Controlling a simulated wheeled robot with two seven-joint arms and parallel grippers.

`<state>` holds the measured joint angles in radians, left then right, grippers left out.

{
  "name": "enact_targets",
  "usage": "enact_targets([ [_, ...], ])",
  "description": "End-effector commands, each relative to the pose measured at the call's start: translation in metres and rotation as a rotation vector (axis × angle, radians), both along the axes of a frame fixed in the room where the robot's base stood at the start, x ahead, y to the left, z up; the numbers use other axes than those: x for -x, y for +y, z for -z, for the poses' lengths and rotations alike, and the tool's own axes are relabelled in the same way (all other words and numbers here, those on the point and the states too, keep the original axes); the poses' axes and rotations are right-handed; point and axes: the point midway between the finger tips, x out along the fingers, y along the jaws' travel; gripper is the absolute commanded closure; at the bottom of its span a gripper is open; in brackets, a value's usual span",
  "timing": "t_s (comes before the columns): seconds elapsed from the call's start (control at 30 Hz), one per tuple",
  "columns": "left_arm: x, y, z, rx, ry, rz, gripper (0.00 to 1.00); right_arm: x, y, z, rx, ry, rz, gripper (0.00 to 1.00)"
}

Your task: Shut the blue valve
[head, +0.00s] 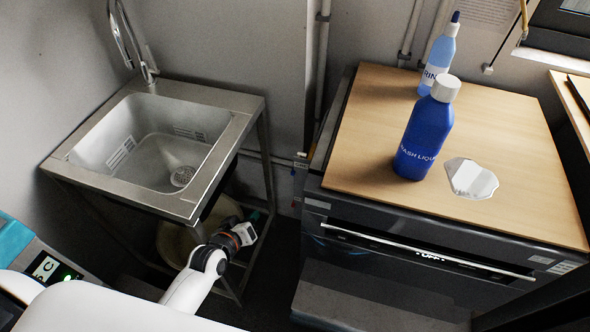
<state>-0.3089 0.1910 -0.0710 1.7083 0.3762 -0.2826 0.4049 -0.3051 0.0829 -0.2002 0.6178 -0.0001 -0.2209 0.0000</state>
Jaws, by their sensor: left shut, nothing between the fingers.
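A small blue piece that looks like the blue valve (293,171) sits on the thin pipework low on the wall, in the gap between the sink stand and the dark oven cabinet. It is too small for me to tell its handle's position. My left gripper (257,222) is shut and empty, low beside the right legs of the sink stand. It is below and to the left of the blue piece, apart from it in the picture. My right gripper is not in view.
The steel sink (180,150) on its open frame stands left, with a pale bucket (172,240) beneath. The dark oven (400,262) stands right under a wooden top (500,130) bearing a blue wash bottle (425,135) and a rinse bottle (439,55). A narrow floor gap separates them.

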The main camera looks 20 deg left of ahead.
Motion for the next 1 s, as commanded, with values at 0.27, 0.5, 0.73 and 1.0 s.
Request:
enact_targets([
  [0.27, -0.022, -0.007, -0.110, 0.162, -0.209, -0.009, 1.00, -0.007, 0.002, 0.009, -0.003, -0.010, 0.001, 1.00],
  [0.5, -0.023, -0.010, -0.138, 0.205, -0.257, -0.004, 1.00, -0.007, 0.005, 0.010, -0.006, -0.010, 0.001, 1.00],
  [0.73, -0.023, -0.010, -0.138, 0.205, -0.256, -0.005, 1.00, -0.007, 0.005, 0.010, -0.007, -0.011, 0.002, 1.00],
  [1.0, -0.044, -0.014, -0.134, 0.206, -0.257, -0.005, 1.00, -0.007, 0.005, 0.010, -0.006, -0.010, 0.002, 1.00],
])
